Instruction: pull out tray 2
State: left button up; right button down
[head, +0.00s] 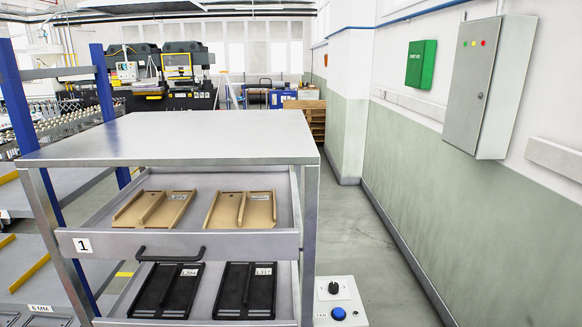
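A metal rack with a flat top (180,135) stands in the head view. Its upper tray has a grey front panel (225,243) labelled 1 and a dark bar handle (170,254). Two tan divided holders (152,208) (241,209) lie in it. Below it is a lower tray (204,292) holding two black holders (166,290) (245,290) with white labels. The lower tray's front and number are not in view, so I cannot tell if it is tray 2. Neither of my grippers is in view.
A control box (340,303) with a black knob and a blue button stands right of the rack. A grey wall cabinet (486,85) and a green box (421,64) hang on the right wall. Blue-post shelving (104,90) stands left.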

aim_at(201, 314)
jog(key=z, duration=0.05)
jog(key=k, duration=1.1)
jog(key=u, duration=1.05)
jog(key=i, duration=1.6)
jog(key=z, duration=0.95)
